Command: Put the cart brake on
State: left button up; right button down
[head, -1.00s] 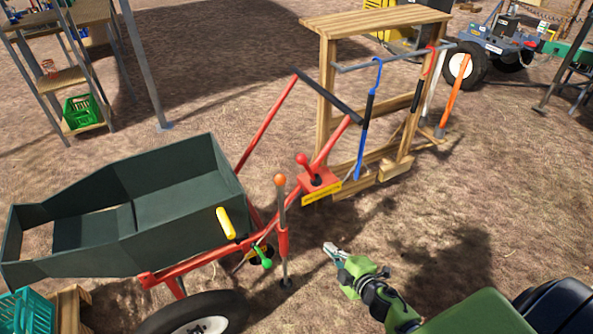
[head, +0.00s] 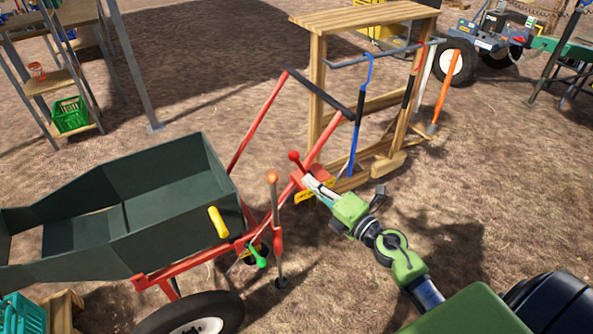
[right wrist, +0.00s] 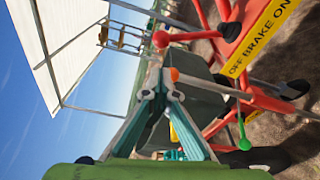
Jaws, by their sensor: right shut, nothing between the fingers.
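The dark green cart (head: 165,215) has a red frame with a handle at its right. Its brake lever has a red knob (head: 295,156) and stands up from a red plate on the frame. The yellow brake label (right wrist: 258,40) reads "OFF BRAKE ON" in the right wrist view, where the red knob (right wrist: 160,39) also shows. My right gripper (head: 308,181) is shut and empty. In the head view it appears just right of and below the knob, overlapping the plate and label; contact cannot be told. My left gripper is not in view.
An orange-topped post (head: 273,210), a green handle (head: 258,256) and a yellow handle (head: 218,222) sit near the cart's frame. A wooden rack (head: 317,75) with hanging tools stands behind. Open ground (head: 480,190) lies to the right.

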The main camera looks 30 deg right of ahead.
aim_at(292, 158)
jog(key=x, duration=0.9)
jog(key=shift+w, duration=0.35)
jog(key=shift+d+r+m+p, duration=0.4)
jog(key=shift+d+r+m, duration=0.15)
jog(key=shift+d+m, duration=0.15)
jog(key=d+r+m+t, duration=0.1)
jog(key=d+m, duration=0.8)
jog(key=d, duration=0.1)
jog(key=shift+w+d, duration=0.15)
jog(key=shift+w, duration=0.25)
jog(key=shift+d, duration=0.1)
jog(key=shift+f+t, duration=0.1)
jog(key=shift+t, duration=0.2)
